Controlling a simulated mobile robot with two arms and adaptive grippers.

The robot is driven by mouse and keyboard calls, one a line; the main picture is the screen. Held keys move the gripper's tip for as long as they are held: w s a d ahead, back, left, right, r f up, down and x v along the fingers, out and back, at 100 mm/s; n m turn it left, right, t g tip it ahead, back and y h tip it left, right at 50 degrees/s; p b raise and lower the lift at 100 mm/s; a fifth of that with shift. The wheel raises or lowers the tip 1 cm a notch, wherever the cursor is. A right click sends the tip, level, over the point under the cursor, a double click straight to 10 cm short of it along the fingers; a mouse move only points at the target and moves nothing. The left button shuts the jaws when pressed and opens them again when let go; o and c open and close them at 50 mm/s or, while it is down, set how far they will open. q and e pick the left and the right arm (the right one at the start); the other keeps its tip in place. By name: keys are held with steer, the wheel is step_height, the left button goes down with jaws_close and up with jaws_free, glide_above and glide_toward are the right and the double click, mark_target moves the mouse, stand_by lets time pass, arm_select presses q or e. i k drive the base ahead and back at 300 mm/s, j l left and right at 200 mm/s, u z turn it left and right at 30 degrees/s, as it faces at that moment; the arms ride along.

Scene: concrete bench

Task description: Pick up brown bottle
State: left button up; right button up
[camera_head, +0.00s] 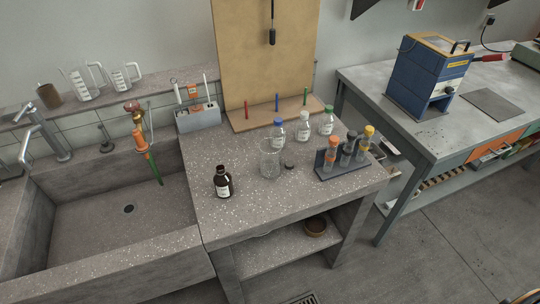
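The brown bottle (222,183) stands upright on the front left part of the speckled concrete bench (250,217). It is dark brown with a black cap and a white label. Nothing touches it, and no gripper is near it. Neither of my grippers shows in the head view.
A glass beaker (270,160) and a small dark lid (289,165) are right of the bottle. Several clear bottles (303,128) stand behind, and a tube rack (345,170) is at right. The sink (95,225) lies left. The bench front is clear.

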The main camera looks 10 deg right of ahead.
mark_target(223, 181)
steer(key=k+l+u, duration=0.1)
steer(key=l+u, duration=0.2)
steer(key=l, duration=0.15)
steer(key=k+l+u, duration=0.1)
steer(key=l+u, duration=0.15)
steer(key=l, duration=0.15)
steer(key=k+l+u, duration=0.15)
steer(key=l+u, duration=0.15)
steer(key=k+l+u, duration=0.25)
steer(key=l, duration=0.15)
steer(key=k+l+u, duration=0.3)
steer(key=i+l, duration=0.05)
steer(key=i, duration=0.05)
